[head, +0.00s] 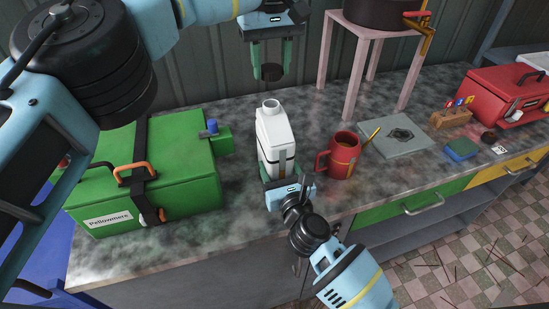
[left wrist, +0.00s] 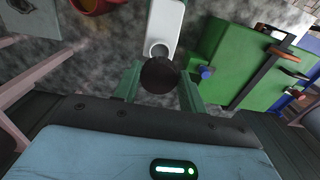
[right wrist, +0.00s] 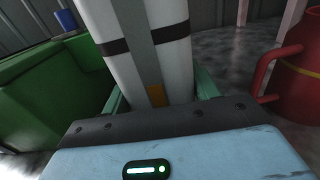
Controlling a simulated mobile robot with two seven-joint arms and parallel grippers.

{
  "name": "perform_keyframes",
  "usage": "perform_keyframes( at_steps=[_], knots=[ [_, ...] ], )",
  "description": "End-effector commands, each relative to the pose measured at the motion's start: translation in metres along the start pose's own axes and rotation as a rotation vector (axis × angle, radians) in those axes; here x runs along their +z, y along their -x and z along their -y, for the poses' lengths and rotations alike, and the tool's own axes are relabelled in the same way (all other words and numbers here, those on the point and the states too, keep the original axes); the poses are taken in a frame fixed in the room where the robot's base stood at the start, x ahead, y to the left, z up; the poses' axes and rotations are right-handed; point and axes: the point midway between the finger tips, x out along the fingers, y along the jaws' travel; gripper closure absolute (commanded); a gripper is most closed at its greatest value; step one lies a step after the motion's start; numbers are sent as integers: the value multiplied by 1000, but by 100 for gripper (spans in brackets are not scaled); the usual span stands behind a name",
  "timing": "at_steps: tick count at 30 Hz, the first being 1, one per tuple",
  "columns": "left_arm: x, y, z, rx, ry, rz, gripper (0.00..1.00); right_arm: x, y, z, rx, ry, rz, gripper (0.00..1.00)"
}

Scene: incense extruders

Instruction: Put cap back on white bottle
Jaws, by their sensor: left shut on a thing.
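The white bottle (head: 273,140) with a dark band stands on the counter, its round neck (head: 270,105) open at the top. My left gripper (head: 269,72) is shut on the black cap (head: 272,72) and holds it above the bottle, apart from the neck. In the left wrist view the cap (left wrist: 160,75) sits between the fingertips, just beside the bottle's opening (left wrist: 158,48). My right gripper (head: 280,178) is low at the bottle's near side. In the right wrist view its green fingers (right wrist: 160,95) lie against both sides of the bottle (right wrist: 150,40).
A green case (head: 180,185) stands left of the bottle. A red mug (head: 343,155) stands close on its right, near my right gripper. A grey slab (head: 397,136) and a pink-legged stand (head: 365,70) are farther right. A red toolbox (head: 505,95) is at the far right.

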Motion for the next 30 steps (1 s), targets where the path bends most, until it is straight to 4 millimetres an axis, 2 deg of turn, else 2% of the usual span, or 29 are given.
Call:
perform_keyframes(
  at_steps=[1,7,8,11,21,30],
  knots=[
    [0,0,0,0,0,0,79,0,0,0,0,0,0,54],
    [0,0,0,0,0,0,79,0,0,0,0,0,0,80],
    [0,0,0,0,0,0,79,0,0,0,0,0,0,81],
    [0,-5,0,-1,0,1,79,0,0,0,0,0,0,81],
    [1,-46,0,-1,0,-1,79,0,0,0,0,0,-1,81],
    [1,-50,0,0,0,-3,79,0,0,0,0,0,-1,81]
  ],
)
